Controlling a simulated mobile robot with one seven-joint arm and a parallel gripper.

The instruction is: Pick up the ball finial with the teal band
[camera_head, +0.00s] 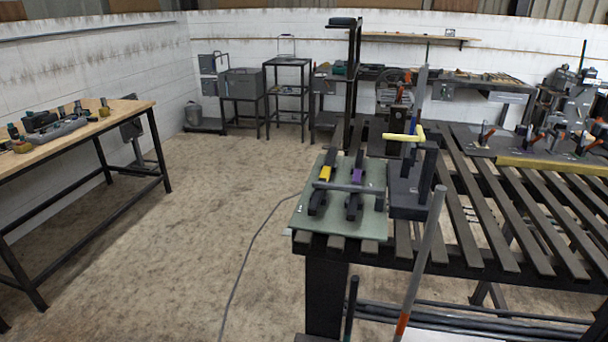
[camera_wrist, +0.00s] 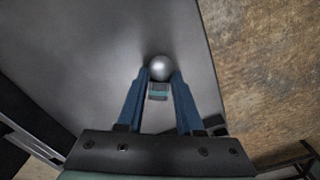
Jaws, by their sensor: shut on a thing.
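In the wrist view, the ball finial (camera_wrist: 159,67) is a shiny silver-grey ball above a short squared stem with a teal band (camera_wrist: 158,94). My gripper (camera_wrist: 160,76) has two blue fingers, one on each side of the finial, and is shut on it. The ball shows at the fingertips and the banded stem lies between the fingers. A smooth dark grey surface fills the view behind the finial; I cannot tell whether the finial touches it. I cannot make out my gripper or this finial in the head view.
A slatted dark metal table (camera_head: 480,190) stands at right, bearing a pale green board (camera_head: 300,219) with yellow-marked and purple-marked black parts. A wooden-topped bench (camera_head: 120,113) with small items is at left. Open floor (camera_head: 190,215) lies between them, crossed by a cable.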

